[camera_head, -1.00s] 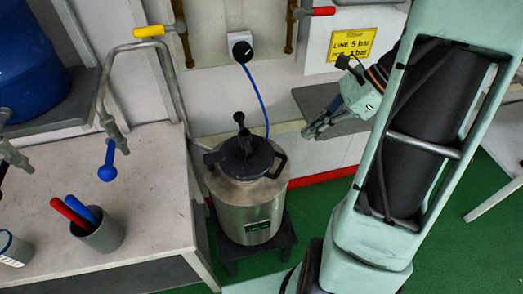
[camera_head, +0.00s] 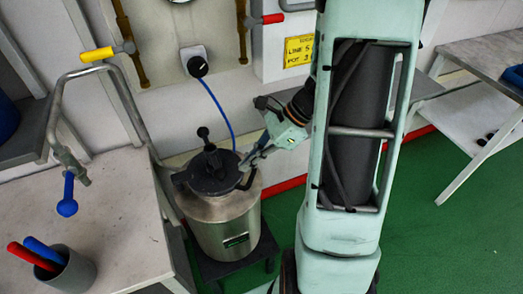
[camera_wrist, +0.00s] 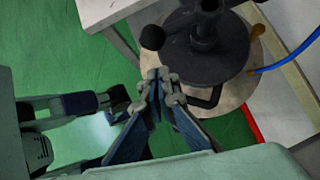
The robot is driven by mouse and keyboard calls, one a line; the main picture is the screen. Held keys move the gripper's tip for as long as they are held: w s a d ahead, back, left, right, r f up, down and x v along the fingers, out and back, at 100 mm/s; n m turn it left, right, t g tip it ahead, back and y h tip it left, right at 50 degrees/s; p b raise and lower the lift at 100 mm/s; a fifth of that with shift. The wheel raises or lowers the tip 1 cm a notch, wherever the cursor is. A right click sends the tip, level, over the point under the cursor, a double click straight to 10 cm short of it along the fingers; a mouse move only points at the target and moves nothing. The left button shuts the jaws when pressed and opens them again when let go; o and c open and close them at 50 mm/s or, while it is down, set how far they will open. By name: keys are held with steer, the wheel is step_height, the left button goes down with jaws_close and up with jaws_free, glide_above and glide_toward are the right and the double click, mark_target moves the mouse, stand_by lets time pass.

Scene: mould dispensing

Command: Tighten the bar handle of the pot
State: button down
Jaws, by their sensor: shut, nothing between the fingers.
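The pot (camera_head: 229,215) is a steel vessel with a dark lid (camera_head: 212,172), standing on a low dark stand. A black bar handle with a ball end (camera_head: 203,132) rises from the lid's middle. In the wrist view the lid (camera_wrist: 208,45) is at top centre, with a ball (camera_wrist: 153,38) at its left and a dark loop handle (camera_wrist: 207,98) at its near side. My gripper (camera_head: 247,161) is at the right edge of the lid, near the right loop handle. In the wrist view my gripper (camera_wrist: 160,75) has its fingertips together and holds nothing. Whether it touches the pot is unclear.
A bench (camera_head: 90,215) stands at the left with a grey cup (camera_head: 68,272) holding red and blue-handled items. A bent pipe with a blue lever (camera_head: 67,196) rises over it. A blue hose (camera_head: 222,108) runs from a wall gauge (camera_head: 197,65) behind the pot.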

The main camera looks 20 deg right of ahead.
steer(key=shift+w+a+f, duration=0.1)
steer(key=shift+w+a, duration=0.05)
steer(key=shift+a, duration=0.65)
steer(key=shift+w+a+f, duration=0.1)
steer(key=shift+w+a, duration=0.05)
steer(key=shift+a, duration=0.6)
steer(key=shift+s+a+m, duration=0.1)
steer(key=shift+a+m, duration=0.1)
steer(key=shift+m, duration=0.1)
